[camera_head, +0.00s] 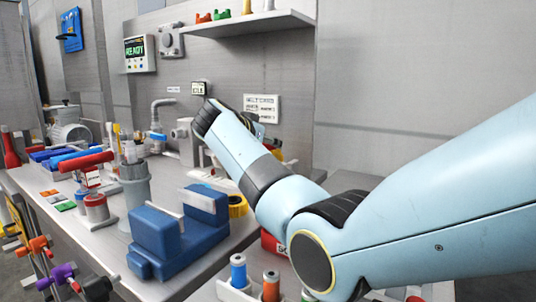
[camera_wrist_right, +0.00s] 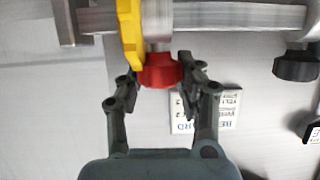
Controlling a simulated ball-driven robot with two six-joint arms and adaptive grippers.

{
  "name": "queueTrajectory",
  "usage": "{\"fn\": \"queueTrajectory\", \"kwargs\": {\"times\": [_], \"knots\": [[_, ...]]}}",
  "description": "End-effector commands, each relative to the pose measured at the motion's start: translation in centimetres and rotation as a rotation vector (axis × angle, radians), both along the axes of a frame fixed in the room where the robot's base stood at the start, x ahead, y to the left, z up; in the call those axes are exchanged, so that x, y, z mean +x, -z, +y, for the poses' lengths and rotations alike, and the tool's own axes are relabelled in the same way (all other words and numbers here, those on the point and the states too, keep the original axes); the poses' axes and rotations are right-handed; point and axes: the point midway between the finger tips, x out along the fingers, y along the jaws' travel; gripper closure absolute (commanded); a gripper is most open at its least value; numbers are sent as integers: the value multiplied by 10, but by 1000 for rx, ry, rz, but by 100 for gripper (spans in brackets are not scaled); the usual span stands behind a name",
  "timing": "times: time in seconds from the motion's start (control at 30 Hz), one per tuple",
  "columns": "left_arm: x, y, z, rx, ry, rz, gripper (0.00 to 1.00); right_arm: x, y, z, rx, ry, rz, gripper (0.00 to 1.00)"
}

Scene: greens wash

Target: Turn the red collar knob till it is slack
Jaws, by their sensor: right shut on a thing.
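The red collar knob (camera_wrist_right: 160,72) is in the upper middle of the right wrist view, below a metal shaft and beside a yellow part (camera_wrist_right: 130,30). My right gripper (camera_wrist_right: 160,69) has its two dark fingers on either side of the knob and is shut on it. In the head view my right arm reaches in from the right toward the back wall. There its fingers and the knob are hidden behind the arm. My left gripper is in neither view.
A blue vise-like block (camera_head: 180,238) and a grey cylinder (camera_head: 134,190) stand on the bench left of my arm. A horizontal metal bar (camera_wrist_right: 230,18) crosses above the knob in the wrist view. A black knob (camera_wrist_right: 297,65) is to its right. A shelf (camera_head: 250,24) is overhead.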

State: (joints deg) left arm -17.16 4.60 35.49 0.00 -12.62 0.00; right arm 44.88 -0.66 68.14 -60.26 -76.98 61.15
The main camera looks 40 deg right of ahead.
Motion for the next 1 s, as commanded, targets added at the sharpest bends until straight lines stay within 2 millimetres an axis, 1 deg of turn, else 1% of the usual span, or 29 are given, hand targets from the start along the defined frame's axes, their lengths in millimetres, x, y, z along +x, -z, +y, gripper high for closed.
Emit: {"fn": "queueTrajectory", "kwargs": {"times": [0.03, 0.1, 0.53, 0.57, 0.7, 0.73, 0.77, 1.0], "knots": [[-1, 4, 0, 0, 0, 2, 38, 0, 3, 1, 2, 10, 4, 96], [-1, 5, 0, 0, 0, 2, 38, 0, 3, 1, 2, 19, 5, 96], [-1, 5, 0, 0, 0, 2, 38, -1, 2, 1, 3, 25, 6, 96], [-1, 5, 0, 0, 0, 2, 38, -1, 2, 1, 3, 25, 6, 62], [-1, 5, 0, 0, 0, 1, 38, 0, 2, 0, 2, 26, 4, 43], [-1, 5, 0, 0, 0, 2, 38, 0, 2, 0, 3, 25, 4, 40], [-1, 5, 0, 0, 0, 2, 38, 0, 1, 0, 2, 25, 4, 38], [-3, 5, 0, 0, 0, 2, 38, 0, 0, 0, 1, 25, 2, 38]]}}
